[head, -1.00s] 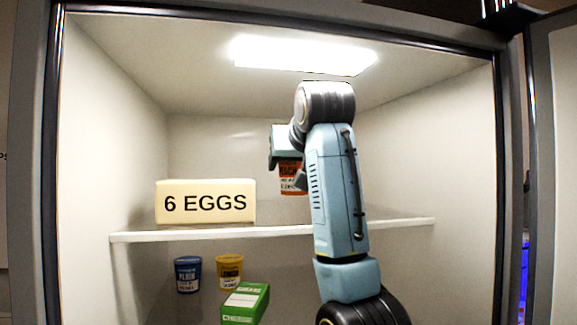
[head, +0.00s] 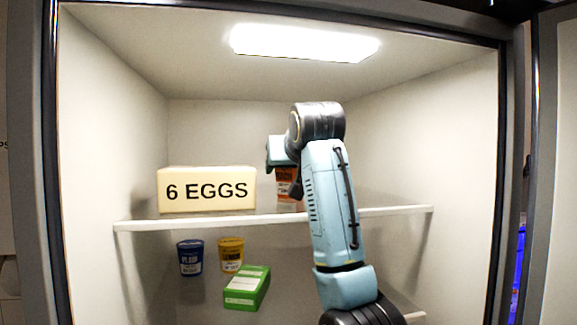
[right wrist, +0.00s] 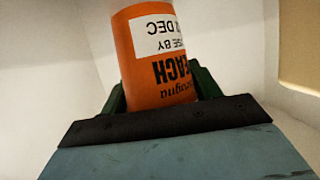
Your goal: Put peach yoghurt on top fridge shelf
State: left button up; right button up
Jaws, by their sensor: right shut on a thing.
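The peach yoghurt (head: 286,188) is an orange pot, partly hidden by my right arm in the head view. In the right wrist view the orange pot (right wrist: 155,55) shows a white date label and the letters "EACH". My right gripper (head: 279,153) is shut on it, with a finger on each side of the pot (right wrist: 160,88). The pot is over the top shelf (head: 392,211), right of the egg box; whether its base touches the shelf I cannot tell. My left gripper is not in view.
A cream "6 EGGS" box (head: 207,190) stands on the top shelf at left. The top shelf's right side is clear beyond my arm.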

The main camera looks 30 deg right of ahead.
jog(key=o, duration=1)
jog(key=shift+o, duration=0.2)
jog(key=shift+r, duration=0.15)
jog(key=b+v, duration=0.4)
jog(key=v, duration=0.8)
jog(key=shift+r, duration=0.1)
